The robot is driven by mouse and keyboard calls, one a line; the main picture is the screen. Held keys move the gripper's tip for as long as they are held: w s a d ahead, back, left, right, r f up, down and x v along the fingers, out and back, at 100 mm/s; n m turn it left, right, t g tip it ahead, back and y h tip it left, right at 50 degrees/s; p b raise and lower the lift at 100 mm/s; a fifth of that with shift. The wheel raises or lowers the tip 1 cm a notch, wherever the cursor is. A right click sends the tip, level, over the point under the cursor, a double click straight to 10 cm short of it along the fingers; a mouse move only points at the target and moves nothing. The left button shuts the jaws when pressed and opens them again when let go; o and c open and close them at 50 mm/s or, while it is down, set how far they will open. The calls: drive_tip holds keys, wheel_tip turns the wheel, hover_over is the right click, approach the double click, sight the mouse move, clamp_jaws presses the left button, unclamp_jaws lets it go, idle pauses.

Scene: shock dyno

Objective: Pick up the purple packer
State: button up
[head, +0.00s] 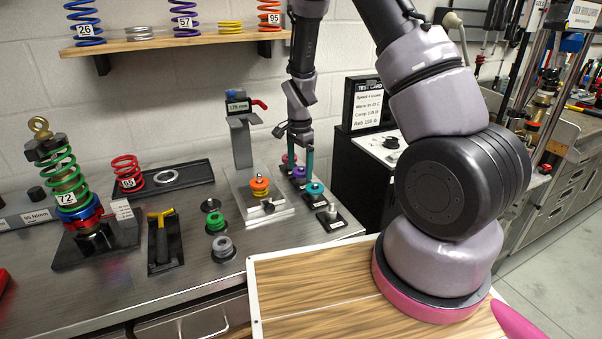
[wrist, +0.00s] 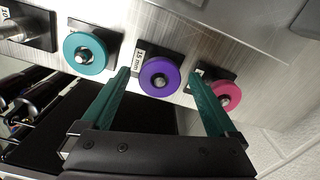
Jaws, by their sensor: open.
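The purple packer (wrist: 150,80) is a thick ring around a metal post on a small dark base labelled "15 mm". In the head view it shows as a small purple ring (head: 298,173). My gripper (wrist: 159,74) is open, with one green finger on each side of the purple packer in the wrist view. In the head view my gripper (head: 300,168) points down over the row of packers. I cannot tell how far its fingertips are from the packer; nothing is held.
A teal packer (wrist: 76,57) and a pink packer (wrist: 234,102) sit on posts on either side, close to the fingers. An orange packer (head: 260,187) on a metal plate stands left of my gripper. A metal stand (head: 241,145) rises behind it. Green and grey pieces stand further left.

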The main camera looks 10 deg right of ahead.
drive_tip(key=c, duration=1.4)
wheel_tip(320, 180, up, 10)
drive_tip(key=shift+r, duration=0.1)
